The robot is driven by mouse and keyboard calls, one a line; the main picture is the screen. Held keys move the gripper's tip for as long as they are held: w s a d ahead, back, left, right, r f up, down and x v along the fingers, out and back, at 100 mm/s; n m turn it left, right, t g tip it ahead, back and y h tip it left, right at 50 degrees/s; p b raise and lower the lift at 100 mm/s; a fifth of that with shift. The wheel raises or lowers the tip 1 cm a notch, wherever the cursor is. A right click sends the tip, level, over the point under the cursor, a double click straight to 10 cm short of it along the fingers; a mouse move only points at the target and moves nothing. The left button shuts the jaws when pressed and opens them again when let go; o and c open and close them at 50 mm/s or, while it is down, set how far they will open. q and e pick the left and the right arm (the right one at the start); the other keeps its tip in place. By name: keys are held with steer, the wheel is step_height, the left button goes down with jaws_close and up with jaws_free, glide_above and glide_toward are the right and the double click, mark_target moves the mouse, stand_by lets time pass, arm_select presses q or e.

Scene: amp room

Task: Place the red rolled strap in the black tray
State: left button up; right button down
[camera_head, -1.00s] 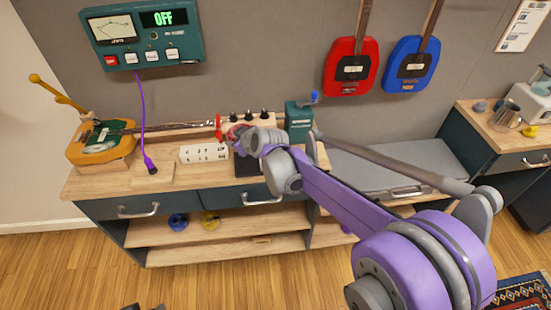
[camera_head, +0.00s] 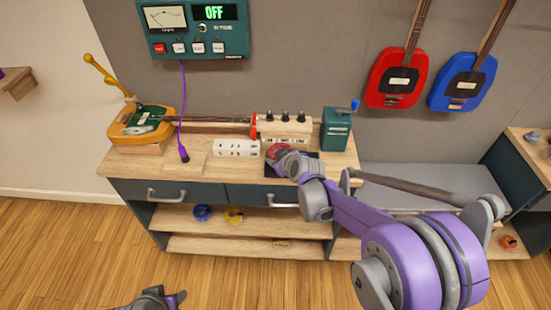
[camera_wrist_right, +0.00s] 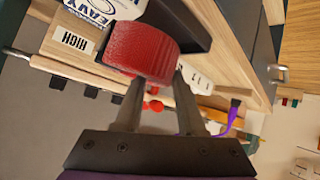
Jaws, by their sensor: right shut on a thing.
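The red rolled strap (camera_head: 279,151) is in my right gripper (camera_head: 284,157), at the black tray (camera_head: 276,171) on the workbench. In the right wrist view the strap (camera_wrist_right: 142,52) sits at the tips of the two fingers (camera_wrist_right: 158,84). The black tray (camera_wrist_right: 188,22) shows behind it there. I cannot tell whether the strap touches the tray floor. The gripper and strap hide much of the tray in the head view. My left gripper (camera_head: 160,298) shows partly at the bottom edge, away from the bench; its jaw state is unclear.
A white power strip (camera_head: 236,148) lies left of the tray. A wooden box with black knobs (camera_head: 284,129) and a teal crank box (camera_head: 336,130) stand behind. A yellow guitar (camera_head: 140,124) lies left. Blue (camera_head: 202,212) and yellow (camera_head: 234,215) rolls sit on the shelf below.

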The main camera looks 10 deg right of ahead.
steer(key=shift+s+f, duration=0.1)
steer(key=c, duration=0.5)
jaws_free()
steer(key=v, duration=1.2)
steer(key=s+f+m+g+h, duration=0.1)
steer(key=s+f+m+g, duration=0.1)
steer(key=s, duration=1.1)
steer(key=s+f+m+g+h, duration=0.1)
steer(key=s+f+m+g, duration=0.2)
steer(key=s, duration=1)
steer(key=shift+d+f+m+g+p, duration=0.3)
steer(key=shift+f+m+p, duration=0.1)
steer(key=shift+f, duration=0.2)
